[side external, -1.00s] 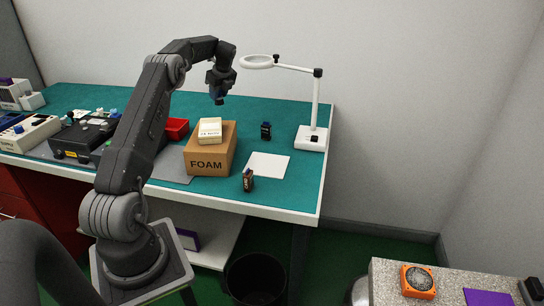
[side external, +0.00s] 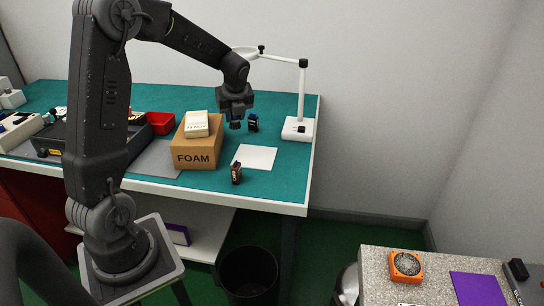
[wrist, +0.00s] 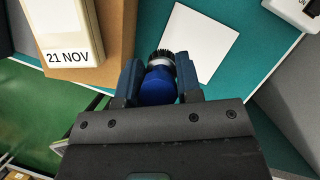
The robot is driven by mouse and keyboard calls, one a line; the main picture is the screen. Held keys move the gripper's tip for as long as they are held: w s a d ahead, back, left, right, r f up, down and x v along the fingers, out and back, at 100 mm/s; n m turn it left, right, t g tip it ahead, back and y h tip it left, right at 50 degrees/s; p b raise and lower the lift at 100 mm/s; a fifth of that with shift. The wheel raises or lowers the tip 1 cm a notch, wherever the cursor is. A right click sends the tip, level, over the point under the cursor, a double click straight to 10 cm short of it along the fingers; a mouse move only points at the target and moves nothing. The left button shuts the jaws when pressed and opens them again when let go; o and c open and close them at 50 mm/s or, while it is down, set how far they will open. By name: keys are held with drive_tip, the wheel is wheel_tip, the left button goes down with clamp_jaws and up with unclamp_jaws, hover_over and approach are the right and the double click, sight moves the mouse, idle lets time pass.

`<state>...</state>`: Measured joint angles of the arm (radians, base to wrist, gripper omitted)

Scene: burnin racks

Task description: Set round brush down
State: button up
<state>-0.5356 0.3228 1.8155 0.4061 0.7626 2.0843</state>
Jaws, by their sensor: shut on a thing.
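The round brush (wrist: 158,85) has a blue body, a pale collar and dark bristles. In the wrist view it sits between the two fingers of my gripper (wrist: 158,72), which is shut on it, with the bristles pointing away from my wrist. In the side view my gripper (side external: 236,120) hangs over the green bench (side external: 275,182), just right of and behind the foam box. The brush is small and dark there, and its gap to the bench is hard to judge. A white sheet (side external: 255,157) lies on the bench in front of my gripper; it also shows in the wrist view (wrist: 197,38).
A FOAM carton (side external: 197,158) with a pale box (side external: 196,124) on top stands left of my gripper. A magnifier lamp (side external: 302,95) rises behind right. Another dark item (side external: 236,173) stands near the sheet's front-left corner.

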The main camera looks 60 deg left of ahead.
drive_tip(key=w+d+f, duration=0.4)
drive_tip(key=w, duration=0.1)
drive_tip(key=w+d+f, duration=0.2)
drive_tip(key=w+d, duration=0.1)
drive_tip(key=shift+w+d+f, duration=0.1)
drive_tip(key=shift+w+f, duration=0.1)
drive_tip(key=shift+f, duration=2.15)
drive_tip(key=shift+f, duration=0.2)
drive_tip(key=o, duration=0.9)
drive_tip(key=shift+o, duration=0.2)
drive_tip(key=shift+r, duration=0.1)
